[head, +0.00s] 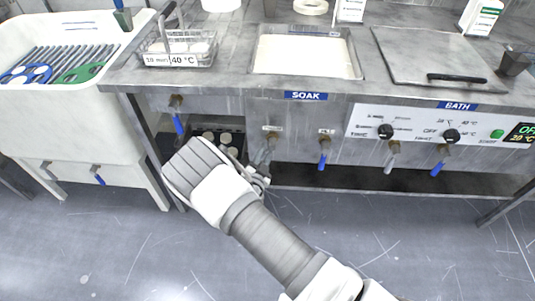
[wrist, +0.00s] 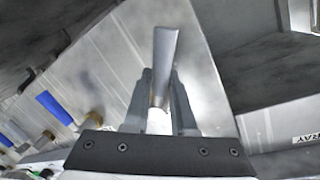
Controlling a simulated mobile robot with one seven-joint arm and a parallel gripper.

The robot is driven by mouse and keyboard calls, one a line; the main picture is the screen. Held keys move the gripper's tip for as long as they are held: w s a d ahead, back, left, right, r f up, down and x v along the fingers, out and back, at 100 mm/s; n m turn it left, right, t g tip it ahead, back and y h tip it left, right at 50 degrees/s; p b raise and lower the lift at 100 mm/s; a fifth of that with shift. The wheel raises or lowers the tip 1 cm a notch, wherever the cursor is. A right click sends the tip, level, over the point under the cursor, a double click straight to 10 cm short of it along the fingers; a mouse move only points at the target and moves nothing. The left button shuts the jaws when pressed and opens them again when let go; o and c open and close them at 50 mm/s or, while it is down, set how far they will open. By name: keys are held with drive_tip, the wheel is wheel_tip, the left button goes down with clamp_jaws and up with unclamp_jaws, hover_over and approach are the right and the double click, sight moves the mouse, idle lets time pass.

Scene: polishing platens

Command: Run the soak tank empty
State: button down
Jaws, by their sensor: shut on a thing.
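The left one (head: 269,146) is partly hidden by my gripper; the right one (head: 325,152) has a blue lever hanging down. My gripper (head: 262,178) is at the left valve. In the wrist view its fingers (wrist: 160,105) are shut around a grey metal lever (wrist: 166,48). The small labels above the valves are too blurred to read.
A wire basket (head: 180,50) stands left of the tank. A white sink (head: 60,105) is at the far left. The floor in front is clear.

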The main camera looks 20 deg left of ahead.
drive_tip(key=m+b, duration=0.1)
drive_tip(key=m, duration=0.1)
drive_tip(key=a+r+m+g+y, duration=0.1)
drive_tip(key=m, duration=0.1)
drive_tip(key=shift+s+a+r+m+b, duration=0.1)
drive_tip(key=shift+s+a+m+b, duration=0.05)
drive_tip(key=shift+m+b, duration=0.25)
drive_tip(key=shift+s+a+r+m+y+b, duration=0.1)
drive_tip(key=shift+r+m+y+b, duration=0.15)
drive_tip(key=shift+m+b, duration=0.25)
drive_tip(key=shift+a+r+m+y+b, duration=0.1)
drive_tip(key=shift+r+m+y+b, duration=0.15)
drive_tip(key=shift+m, duration=0.45)
drive_tip(key=shift+s+a+r+m+y+b, duration=0.1)
drive_tip(key=shift+r+m+y+b, duration=0.1)
drive_tip(key=shift+r+m+b, duration=0.3)
drive_tip(key=shift+f, duration=0.15)
drive_tip(key=c, duration=0.7)
unclamp_jaws()
drive_tip(key=shift+w, duration=0.1)
drive_tip(key=shift+c, duration=0.2)
drive_tip(key=p+v, duration=0.3)
drive_tip(key=v, duration=1.4)
drive_tip(key=shift+r, duration=0.35)
